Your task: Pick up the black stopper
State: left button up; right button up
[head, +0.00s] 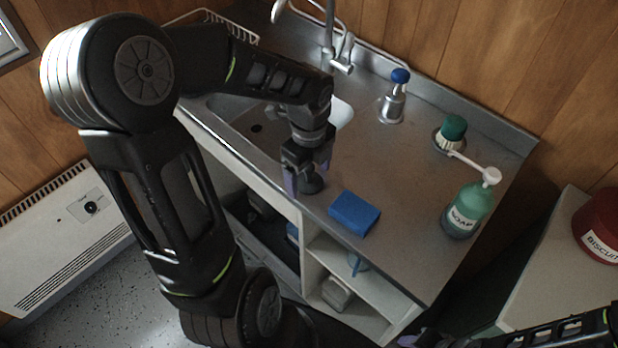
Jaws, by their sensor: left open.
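The black stopper (313,184) sits on the steel counter near its front edge, to the left of the blue sponge. My left gripper (306,178) points down over it from above. Its jaws are open, with one purple-tipped finger on the left of the stopper and the other behind and to its right. The fingers partly hide the stopper, and I cannot tell whether they touch it. Part of my right arm (550,335) shows at the lower right; its jaws are not clear.
The blue sponge (354,213) lies close by on the right. A green soap bottle (467,209), a green-topped brush (452,133) and a blue-topped steel bottle (393,97) stand farther right and back. The sink (257,128) and tap (338,50) are behind. The middle counter is clear.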

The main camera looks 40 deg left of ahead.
pick_arm(q)
jog(key=shift+c, duration=0.6)
jog(key=c, duration=1.5)
jog(key=shift+o, duration=0.2)
jog(key=shift+r, duration=0.15)
notch_tip(320, 180, up, 10)
jog(key=shift+f+b, duration=0.1)
jog(key=shift+b, duration=0.2)
